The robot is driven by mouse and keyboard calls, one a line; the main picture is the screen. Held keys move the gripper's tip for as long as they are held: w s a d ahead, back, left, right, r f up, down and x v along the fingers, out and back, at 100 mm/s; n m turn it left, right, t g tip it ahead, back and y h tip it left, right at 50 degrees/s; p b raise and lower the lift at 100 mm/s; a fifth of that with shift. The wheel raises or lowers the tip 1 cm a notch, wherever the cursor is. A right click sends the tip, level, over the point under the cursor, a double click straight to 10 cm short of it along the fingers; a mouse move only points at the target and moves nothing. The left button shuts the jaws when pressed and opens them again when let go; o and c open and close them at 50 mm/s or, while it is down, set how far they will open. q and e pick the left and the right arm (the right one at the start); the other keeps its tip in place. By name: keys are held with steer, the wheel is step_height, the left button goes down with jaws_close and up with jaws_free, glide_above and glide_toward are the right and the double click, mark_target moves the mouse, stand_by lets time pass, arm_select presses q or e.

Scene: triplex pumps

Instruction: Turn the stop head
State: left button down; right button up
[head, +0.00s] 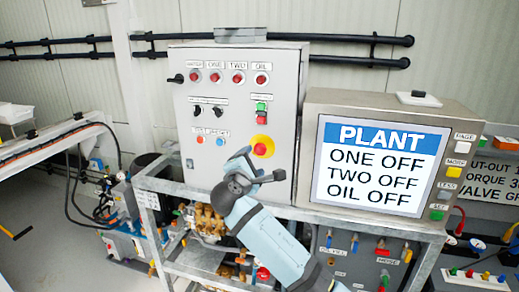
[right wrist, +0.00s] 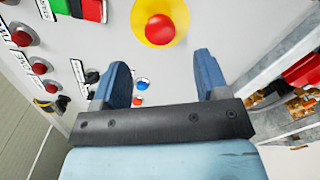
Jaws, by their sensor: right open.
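The stop head is a red mushroom button (head: 260,149) on a round yellow plate on the front of the grey control cabinet (head: 283,82). In the right wrist view the stop head (right wrist: 160,29) is near the top middle, above the gap between the fingers. My right gripper (head: 260,164) is just below and in front of the stop head, with its fingers apart. In the right wrist view the gripper (right wrist: 163,72) is open and empty, and its fingertips do not surround the red head. My left gripper is not in view.
A display panel (head: 370,165) reading PLANT, ONE OFF, TWO OFF, OIL OFF stands right of the cabinet. Green and red buttons (head: 261,111) sit just above the stop head. Small blue and red buttons (head: 220,142) lie to its left. Brass pump parts (head: 207,222) are below.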

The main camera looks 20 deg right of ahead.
mark_target(259, 151)
steer(key=p+x, duration=0.1)
steer(key=x, duration=0.5)
steer(key=shift+w+d+r, duration=0.1)
steer(key=shift+w, duration=0.05)
steer(key=shift+w+d, duration=0.4)
steer(key=shift+w, duration=0.15)
steer(key=shift+c, duration=0.5)
